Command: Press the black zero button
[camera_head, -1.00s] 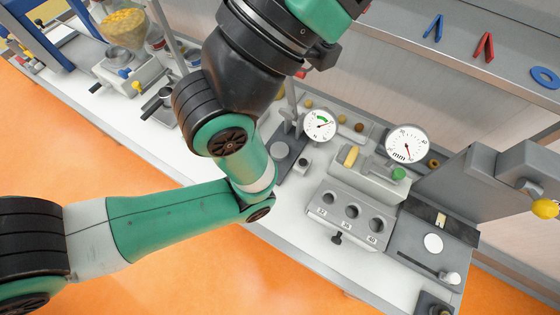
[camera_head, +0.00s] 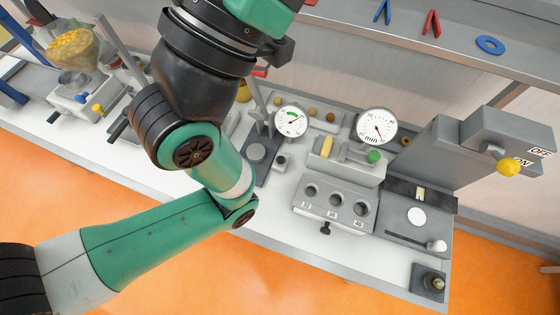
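A small dark button (camera_head: 281,160) sits on a little grey box beside the left dial gauge (camera_head: 291,121); it looks like the black zero button, but its label is too small to read. The left gauge is on a stand with a dark base (camera_head: 257,157). A large green and black arm of mine comes in from the left and bends upward, with its joint left of that base. No gripper fingers show in the view, neither left nor right.
A second gauge marked mm (camera_head: 377,127) stands above a grey block with three holes (camera_head: 333,205). At right is a grey machine with a yellow knob (camera_head: 509,167) and ON/OFF labels. A hopper (camera_head: 72,47) stands far left.

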